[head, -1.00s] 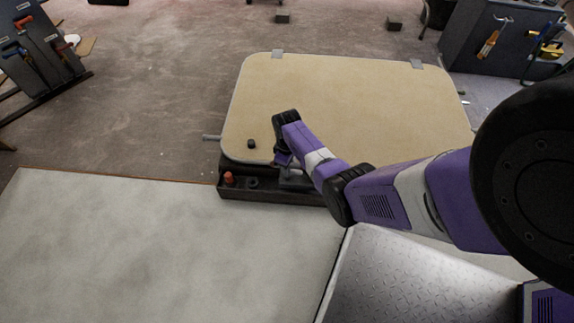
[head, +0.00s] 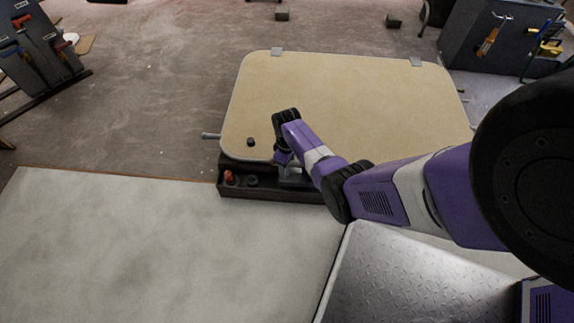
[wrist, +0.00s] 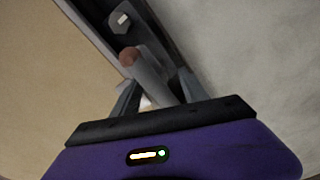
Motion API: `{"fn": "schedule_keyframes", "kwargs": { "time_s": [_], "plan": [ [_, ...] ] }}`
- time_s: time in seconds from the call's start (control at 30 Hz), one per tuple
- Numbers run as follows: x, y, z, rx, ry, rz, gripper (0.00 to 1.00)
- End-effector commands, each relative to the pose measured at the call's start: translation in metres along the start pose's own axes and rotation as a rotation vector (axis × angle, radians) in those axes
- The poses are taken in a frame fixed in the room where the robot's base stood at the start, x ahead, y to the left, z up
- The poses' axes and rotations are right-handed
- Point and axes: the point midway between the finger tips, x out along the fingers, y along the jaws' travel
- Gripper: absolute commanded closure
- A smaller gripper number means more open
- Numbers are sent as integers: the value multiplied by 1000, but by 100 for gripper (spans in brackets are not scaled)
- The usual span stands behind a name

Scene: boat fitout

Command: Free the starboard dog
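A tan hatch panel (head: 345,100) lies flat in the head view, with a dark frame (head: 265,192) along its near edge. My gripper is at this near edge, its fingers mostly hidden by my own wrist in the head view. In the wrist view, my gripper (wrist: 156,92) has its two fingers apart around a grey bar-like handle (wrist: 150,78) with a reddish end. A light gap shows between the left finger and the handle; contact on the right side is unclear. A bolt head (wrist: 120,22) sits in the dark channel beyond the handle.
A red knob (head: 228,177) and a dark round fitting (head: 252,181) sit on the frame left of my gripper. A small black knob (head: 251,142) stands on the panel. A pale slab (head: 150,245) lies in front; tool racks stand at both far sides.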

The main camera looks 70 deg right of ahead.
Motion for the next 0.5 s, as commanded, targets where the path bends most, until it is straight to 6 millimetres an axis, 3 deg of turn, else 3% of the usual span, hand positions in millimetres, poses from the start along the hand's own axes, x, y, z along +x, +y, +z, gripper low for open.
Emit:
{"fn": "schedule_keyframes", "kwargs": {
  "time_s": [0.17, 0.5],
  "plan": [
    [-5, 0, -1, -2, 2, 1, 48],
    [-58, 0, 0, -2, 1, 1, 48]
  ]
}}
